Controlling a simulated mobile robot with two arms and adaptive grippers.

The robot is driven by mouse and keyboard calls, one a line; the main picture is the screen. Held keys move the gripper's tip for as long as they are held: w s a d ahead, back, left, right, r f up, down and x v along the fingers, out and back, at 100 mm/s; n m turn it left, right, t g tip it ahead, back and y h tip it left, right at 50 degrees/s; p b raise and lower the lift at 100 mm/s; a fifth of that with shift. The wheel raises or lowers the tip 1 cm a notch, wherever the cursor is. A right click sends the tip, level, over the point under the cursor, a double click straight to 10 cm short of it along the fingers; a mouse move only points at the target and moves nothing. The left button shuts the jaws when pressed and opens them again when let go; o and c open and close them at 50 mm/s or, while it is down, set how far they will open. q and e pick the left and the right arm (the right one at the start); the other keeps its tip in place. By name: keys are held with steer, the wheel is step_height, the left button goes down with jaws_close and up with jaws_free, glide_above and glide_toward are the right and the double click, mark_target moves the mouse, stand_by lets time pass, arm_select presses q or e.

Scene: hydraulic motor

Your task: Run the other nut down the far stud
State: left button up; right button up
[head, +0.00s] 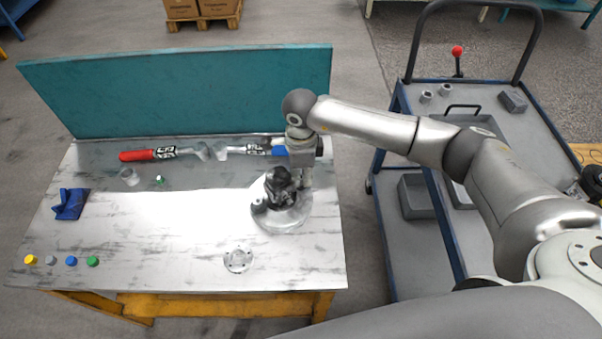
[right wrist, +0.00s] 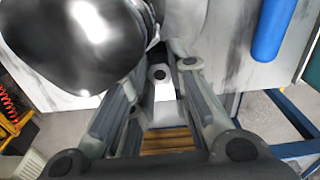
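The dark motor (head: 279,186) stands on a round, light metal base (head: 290,218) at the right part of the bench. My right gripper (head: 300,178) points down at the motor's far right side, close against it. In the right wrist view its fingers (right wrist: 172,80) reach in beside a large dark, shiny dome (right wrist: 75,40) and lean toward each other. A small grey piece lies between the tips, and I cannot tell if it is gripped or part of a finger. The far stud and nut cannot be made out. My left gripper is not in view.
A red-handled tool (head: 137,155) and a blue-handled tool (head: 255,150) lie behind the motor, before the teal panel (head: 180,90). A cart (head: 550,150) stands right.

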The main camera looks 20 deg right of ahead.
steer(key=shift+o, duration=1.2)
steer(key=shift+s+f, duration=0.15)
steer(key=shift+f, duration=0.05)
steer(key=shift+a+r, duration=0.1)
steer(key=shift+r, duration=0.1)
steer(key=shift+w+a+r, duration=0.1)
steer(key=shift+w+r, duration=0.1)
steer(key=shift+r, duration=0.4)
steer(key=n+b, duration=0.7)
steer(key=n, duration=0.1)
steer(key=shift+w+a+f, duration=0.1)
steer(key=shift+a+f, duration=0.05)
steer(key=shift+f, duration=0.2)
steer(key=shift+n+b, duration=0.8)
steer(key=shift+n, duration=0.2)
steer(key=shift+r, duration=0.15)
